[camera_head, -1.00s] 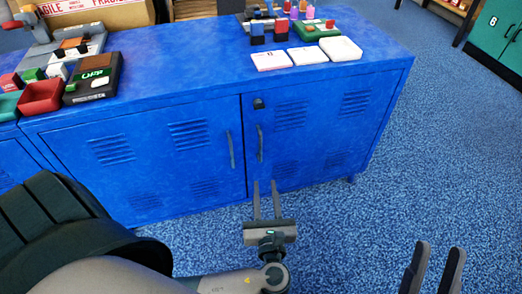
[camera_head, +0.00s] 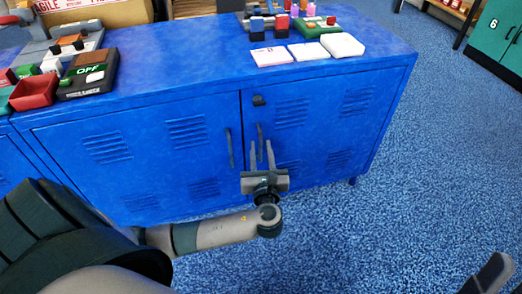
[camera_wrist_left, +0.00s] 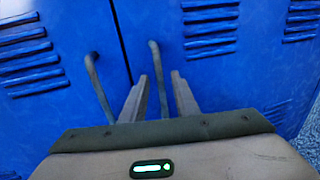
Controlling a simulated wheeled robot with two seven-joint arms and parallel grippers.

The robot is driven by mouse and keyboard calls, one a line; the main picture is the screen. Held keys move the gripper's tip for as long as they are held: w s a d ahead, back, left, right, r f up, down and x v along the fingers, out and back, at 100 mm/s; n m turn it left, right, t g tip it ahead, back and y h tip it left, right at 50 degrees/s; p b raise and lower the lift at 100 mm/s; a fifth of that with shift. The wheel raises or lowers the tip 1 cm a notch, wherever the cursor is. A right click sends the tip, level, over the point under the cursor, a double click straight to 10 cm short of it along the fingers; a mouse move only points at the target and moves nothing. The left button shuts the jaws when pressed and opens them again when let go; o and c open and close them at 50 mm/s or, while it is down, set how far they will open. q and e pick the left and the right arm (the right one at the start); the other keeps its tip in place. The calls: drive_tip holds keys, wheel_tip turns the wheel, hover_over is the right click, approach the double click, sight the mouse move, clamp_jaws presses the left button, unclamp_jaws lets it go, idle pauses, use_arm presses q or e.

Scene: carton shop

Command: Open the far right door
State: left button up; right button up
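The far right door (camera_head: 322,118) is the blue cabinet's right-hand door, with vent slots, a black knob (camera_head: 259,100) near its top left corner and a dark vertical handle (camera_head: 260,138) at its left edge. It looks shut. My left gripper (camera_head: 262,148) is open in front of the lower part of this handle, its fingers pointing at the door. My right gripper (camera_head: 495,270) shows only partly at the lower right corner.
The neighbouring left door (camera_head: 140,150) has its own handle (camera_head: 229,147) close by. Blue floor (camera_head: 420,170) is free at right.

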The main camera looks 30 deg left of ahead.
use_arm(q)
drive_tip(key=shift+w+a, duration=0.1)
drive_tip(key=shift+w, duration=0.05)
clamp_jaws()
